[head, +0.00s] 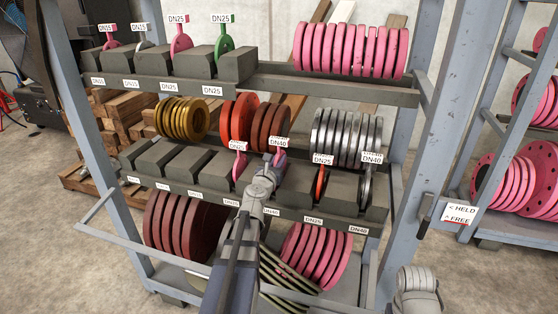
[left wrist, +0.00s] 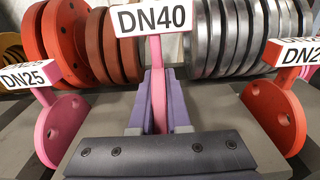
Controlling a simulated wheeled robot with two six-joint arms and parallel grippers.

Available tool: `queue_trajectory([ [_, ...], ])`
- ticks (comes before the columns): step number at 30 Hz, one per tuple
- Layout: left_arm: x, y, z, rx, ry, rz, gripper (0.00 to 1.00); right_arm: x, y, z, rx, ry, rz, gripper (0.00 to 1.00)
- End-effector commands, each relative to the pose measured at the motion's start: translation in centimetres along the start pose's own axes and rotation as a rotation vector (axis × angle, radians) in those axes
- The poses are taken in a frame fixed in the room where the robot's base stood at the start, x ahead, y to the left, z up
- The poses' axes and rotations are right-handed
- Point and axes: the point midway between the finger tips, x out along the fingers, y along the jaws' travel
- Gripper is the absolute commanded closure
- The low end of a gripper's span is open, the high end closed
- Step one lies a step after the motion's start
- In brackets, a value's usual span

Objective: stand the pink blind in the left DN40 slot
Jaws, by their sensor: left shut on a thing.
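The pink blind (left wrist: 158,82) with a DN40 tag is between the purple fingers of my left gripper (left wrist: 158,103), which is shut on it. It looks upright in the left wrist view. In the head view the pink blind (head: 281,158) is at the middle shelf's slotted rack (head: 344,192), around the slot labelled DN40, between a pink DN25 blind (head: 239,165) and a red DN25 blind (head: 320,182). My left gripper (head: 273,170) partly covers it there. Its lower edge is hidden, so I cannot tell whether it touches the slot bottom. My right gripper's fingers do not show.
A steel blind tagged DN40 (head: 367,187) stands at the rack's right end. Orange discs (head: 238,121) and steel discs (head: 345,138) stand close behind. The rack's left slots look empty. A HELD/FREE sign (head: 459,213) hangs by the right post.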

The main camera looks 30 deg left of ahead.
Motion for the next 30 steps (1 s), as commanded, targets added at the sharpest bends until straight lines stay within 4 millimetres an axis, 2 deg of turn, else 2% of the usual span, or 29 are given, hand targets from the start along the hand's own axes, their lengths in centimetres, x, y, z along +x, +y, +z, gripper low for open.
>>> queue_trajectory([
  [10,0.01,0.03,-0.11,-0.002,-0.001,0.001,1.00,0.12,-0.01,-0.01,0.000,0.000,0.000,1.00],
  [11,0.00,0.03,-0.11,-0.002,-0.001,0.001,0.83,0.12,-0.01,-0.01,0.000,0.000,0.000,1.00],
  [20,0.02,0.01,-0.15,-0.001,0.000,0.000,0.50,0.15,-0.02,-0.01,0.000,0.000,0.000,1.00],
  [30,-0.35,-0.02,-0.21,0.000,0.000,-0.001,0.50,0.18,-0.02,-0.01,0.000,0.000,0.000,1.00],
])
